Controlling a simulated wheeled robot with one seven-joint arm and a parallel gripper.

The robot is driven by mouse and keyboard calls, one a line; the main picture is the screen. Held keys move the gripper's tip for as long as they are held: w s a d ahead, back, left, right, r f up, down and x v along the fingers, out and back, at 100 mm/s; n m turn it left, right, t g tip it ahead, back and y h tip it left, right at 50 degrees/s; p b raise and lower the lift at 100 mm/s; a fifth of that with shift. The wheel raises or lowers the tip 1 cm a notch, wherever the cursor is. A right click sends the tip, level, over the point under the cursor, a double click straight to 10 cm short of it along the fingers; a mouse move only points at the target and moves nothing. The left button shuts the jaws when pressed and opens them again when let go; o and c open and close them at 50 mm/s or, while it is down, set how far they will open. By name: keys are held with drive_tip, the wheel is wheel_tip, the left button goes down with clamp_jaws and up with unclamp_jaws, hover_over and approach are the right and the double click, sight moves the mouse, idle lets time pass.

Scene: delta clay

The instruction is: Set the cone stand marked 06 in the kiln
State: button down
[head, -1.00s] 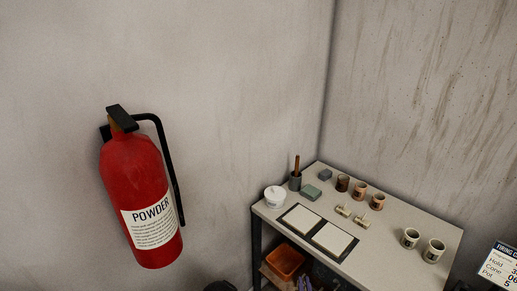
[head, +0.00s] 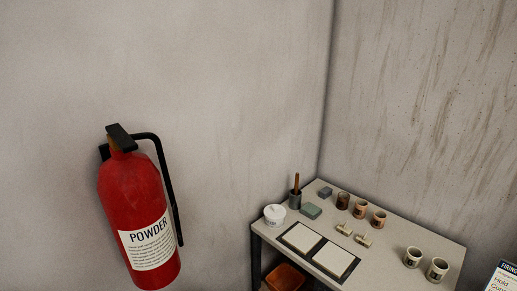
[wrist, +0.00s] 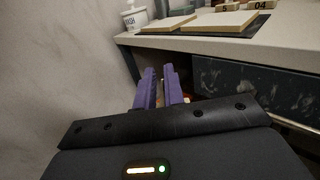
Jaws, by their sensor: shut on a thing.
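My gripper (wrist: 161,92) shows in the wrist view with its purple fingers shut on a small pale piece (wrist: 160,95), mostly hidden between them. Its colour fits a cone stand, but no mark on it can be read. The gripper is in front of the shelf table's edge, apart from it. Two pale cone stands (head: 343,229) (head: 363,241) stand on the table; in the wrist view one of them (wrist: 262,5) is marked 04. The kiln is not in view.
The table (head: 390,270) in the corner holds two white tiles (head: 302,237) (head: 331,258), a white tub (head: 274,214) and several cups (head: 413,257). An orange bin (head: 284,278) sits below. A red extinguisher (head: 135,205) hangs on the left wall. A firing card (head: 503,277) is at the right edge.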

wheel_tip(320, 180, up, 17)
drive_tip(key=p, duration=1.7)
drive_tip(key=shift+s, duration=0.1)
